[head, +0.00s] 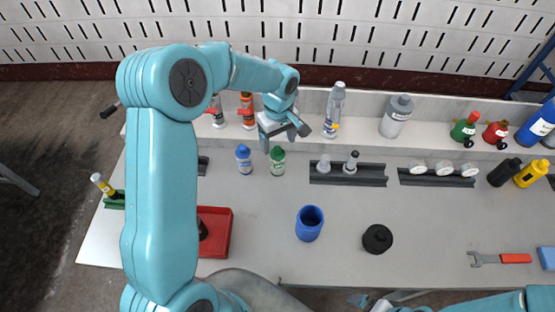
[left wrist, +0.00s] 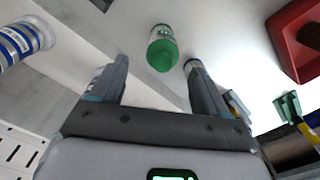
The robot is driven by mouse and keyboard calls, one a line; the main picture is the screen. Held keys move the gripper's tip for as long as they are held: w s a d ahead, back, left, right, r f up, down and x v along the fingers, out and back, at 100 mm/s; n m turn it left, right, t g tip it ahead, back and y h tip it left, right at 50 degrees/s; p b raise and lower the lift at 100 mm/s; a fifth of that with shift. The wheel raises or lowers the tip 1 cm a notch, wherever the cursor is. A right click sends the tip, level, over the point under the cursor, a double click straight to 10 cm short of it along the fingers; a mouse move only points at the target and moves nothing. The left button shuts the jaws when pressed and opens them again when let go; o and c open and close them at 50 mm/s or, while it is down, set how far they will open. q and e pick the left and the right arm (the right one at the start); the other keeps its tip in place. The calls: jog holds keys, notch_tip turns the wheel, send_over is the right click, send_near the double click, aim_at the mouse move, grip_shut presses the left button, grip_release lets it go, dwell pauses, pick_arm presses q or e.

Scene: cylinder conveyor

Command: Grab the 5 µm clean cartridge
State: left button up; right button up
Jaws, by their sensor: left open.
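No label reading 5 µm is legible, so I cannot tell which item is the clean cartridge. My left gripper (head: 284,138) is open and empty, above a small green-capped bottle (head: 277,160) on the bench. In the left wrist view this bottle (left wrist: 162,50) shows beyond the gap between the two fingers (left wrist: 155,85), apart from them. A blue-capped bottle (head: 243,157) stands to its left. A clear bottle with a blue-and-white label (head: 334,112) stands on the back shelf, right of the gripper. A teal piece of my right arm shows at the bottom edge; its jaws are unclear.
On the bench are a blue cup (head: 309,224), a black round part (head: 377,239), a dark rail (head: 347,176) with two small items, and a red bin (head: 215,247), partly hidden by my left arm.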

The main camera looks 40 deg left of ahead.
aim_at(277, 154)
pick_arm(q)
jog(key=shift+s+d+f, duration=0.15)
jog(key=shift+s+f, duration=0.05)
jog(key=shift+f, duration=0.45)
jog(key=f, duration=0.1)
jog(key=f+p, duration=0.1)
jog(key=f, duration=0.3)
jog(key=shift+a+f, duration=0.1)
jog(key=shift+a, duration=0.15)
jog(key=shift+f, duration=0.1)
jog(key=c, duration=1.1)
